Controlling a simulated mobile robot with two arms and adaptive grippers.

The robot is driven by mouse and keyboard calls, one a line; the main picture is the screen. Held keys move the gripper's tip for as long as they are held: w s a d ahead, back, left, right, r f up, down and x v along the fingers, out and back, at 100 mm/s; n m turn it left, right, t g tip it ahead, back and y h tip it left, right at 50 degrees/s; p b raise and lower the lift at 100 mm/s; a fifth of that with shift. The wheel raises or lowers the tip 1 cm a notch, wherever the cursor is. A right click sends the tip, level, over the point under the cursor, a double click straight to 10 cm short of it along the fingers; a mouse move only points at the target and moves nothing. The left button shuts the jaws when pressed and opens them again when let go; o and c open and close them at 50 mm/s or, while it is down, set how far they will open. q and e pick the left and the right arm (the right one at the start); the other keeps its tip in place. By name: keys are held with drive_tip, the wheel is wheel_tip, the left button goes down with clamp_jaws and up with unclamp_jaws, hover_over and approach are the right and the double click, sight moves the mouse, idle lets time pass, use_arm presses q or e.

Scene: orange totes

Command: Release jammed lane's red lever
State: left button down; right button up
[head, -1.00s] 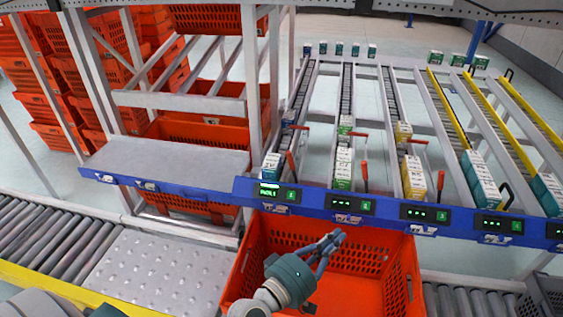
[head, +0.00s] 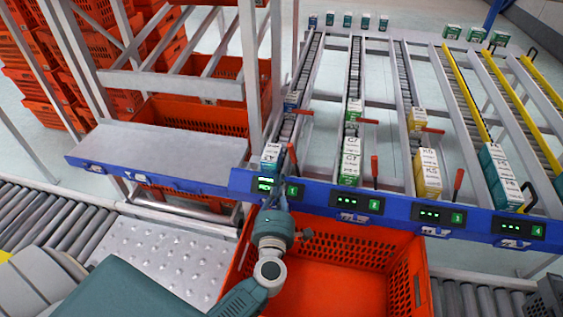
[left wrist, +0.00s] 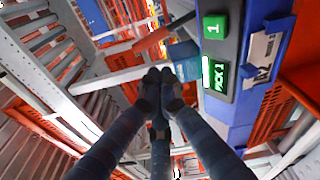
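My left gripper (head: 283,172) is raised in front of lane 1 at the blue front rail (head: 402,208). In the left wrist view its dark fingertips (left wrist: 159,86) are together, with nothing visible between them. A red bar (left wrist: 152,38), probably lane 1's lever, shows just beyond the fingertips, apart from them in the picture. Upright red levers stand beside lane 2 (head: 374,168) and lane 3 (head: 458,180). Lane 1's display (left wrist: 217,76) is lit green and reads PICK 1. My right gripper is out of view.
A white-and-teal box (head: 270,156) sits at lane 1's front end, close left of the gripper. Boxes stand in lane 2 (head: 350,160) and lane 3 (head: 427,172). An orange tote (head: 335,280) lies below the rail. A grey metal post (head: 248,75) rises left of lane 1.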

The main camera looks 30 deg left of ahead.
use_arm(q)
drive_tip(key=x, duration=0.9)
drive_tip(key=shift+w+p, duration=0.1)
drive_tip(key=shift+p, duration=0.3)
drive_tip(key=shift+w+a, duration=0.2)
drive_tip(key=shift+w, duration=0.2)
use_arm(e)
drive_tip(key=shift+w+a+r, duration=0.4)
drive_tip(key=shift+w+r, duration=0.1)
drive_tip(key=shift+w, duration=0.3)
use_arm(q)
drive_tip(key=shift+d+r, duration=0.1)
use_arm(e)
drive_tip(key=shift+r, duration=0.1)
